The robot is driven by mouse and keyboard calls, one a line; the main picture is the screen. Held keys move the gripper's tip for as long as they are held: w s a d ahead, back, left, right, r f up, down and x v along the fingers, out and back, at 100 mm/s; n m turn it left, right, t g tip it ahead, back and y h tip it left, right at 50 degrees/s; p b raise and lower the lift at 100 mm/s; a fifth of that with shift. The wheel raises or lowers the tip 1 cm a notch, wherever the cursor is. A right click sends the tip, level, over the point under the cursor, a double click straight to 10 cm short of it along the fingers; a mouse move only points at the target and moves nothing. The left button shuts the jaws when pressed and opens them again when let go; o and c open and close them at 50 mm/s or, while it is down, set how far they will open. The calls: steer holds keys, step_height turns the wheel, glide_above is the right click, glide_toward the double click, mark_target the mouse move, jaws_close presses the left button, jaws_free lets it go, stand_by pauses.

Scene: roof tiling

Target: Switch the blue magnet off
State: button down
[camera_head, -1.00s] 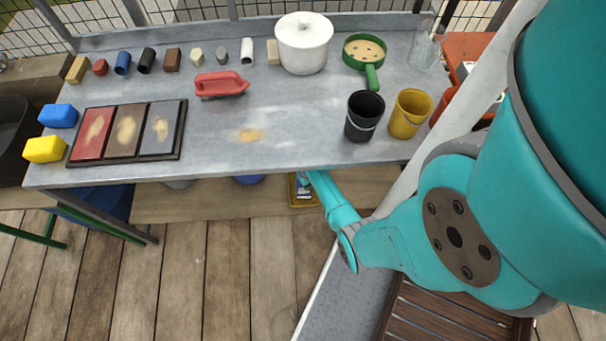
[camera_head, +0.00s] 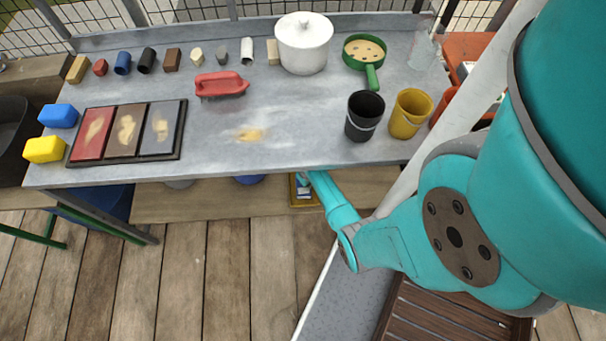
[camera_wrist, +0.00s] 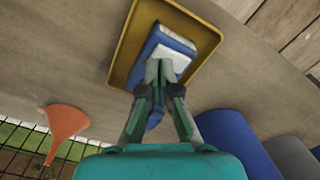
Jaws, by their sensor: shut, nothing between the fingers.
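The blue magnet (camera_wrist: 176,37) has a pale, whitish face and lies in a yellow tray (camera_wrist: 123,64) on the shelf under the bench in the wrist view. My gripper (camera_wrist: 166,66) is shut and empty, its fingertips over the pale face, covering part of it. I cannot tell whether they touch it. A blue piece (camera_wrist: 155,119) shows between and below the fingers. In the head view the tray (camera_head: 303,204) shows just below the bench's front edge, and the bench and my arm hide my fingertips. The magnet's switch state cannot be made out.
An orange funnel (camera_wrist: 65,121) lies at the left and blue rounded containers (camera_wrist: 236,140) stand at the right. The grey bench top (camera_head: 300,115) overhead holds pots, cups, a red float and samples.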

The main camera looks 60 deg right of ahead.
steer(key=shift+f, duration=1.2)
stand_by(0.8)
steer(key=shift+r, duration=3.55)
